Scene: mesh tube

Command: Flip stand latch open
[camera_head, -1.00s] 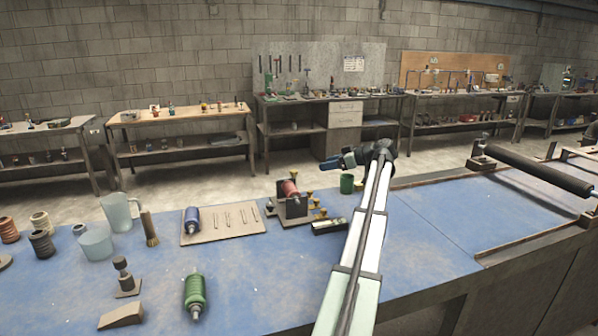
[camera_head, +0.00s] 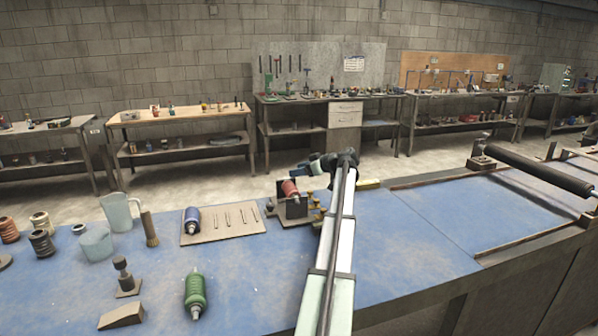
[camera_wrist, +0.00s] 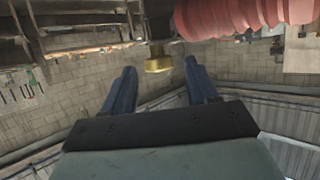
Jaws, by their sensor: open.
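The stand (camera_head: 292,208) is a dark bracket on the blue bench holding a red ribbed spool (camera_head: 290,188). Small brass fittings (camera_head: 314,212) sit at its right side; I cannot tell which one is the latch. My gripper (camera_head: 303,168) is just above and behind the spool at the stand's top right. In the wrist view my gripper (camera_wrist: 160,68) is open, with two blue fingers apart. A brass knob (camera_wrist: 158,63) shows between the fingertips, with no clear contact. The red spool (camera_wrist: 245,14) is beyond it at upper right.
A tan tray (camera_head: 222,224) with a blue spool (camera_head: 192,220) and thin pins lies left of the stand. A clear jug (camera_head: 118,212) and a brush (camera_head: 150,230) stand farther left. A yellow item (camera_head: 368,184) lies right of my arm.

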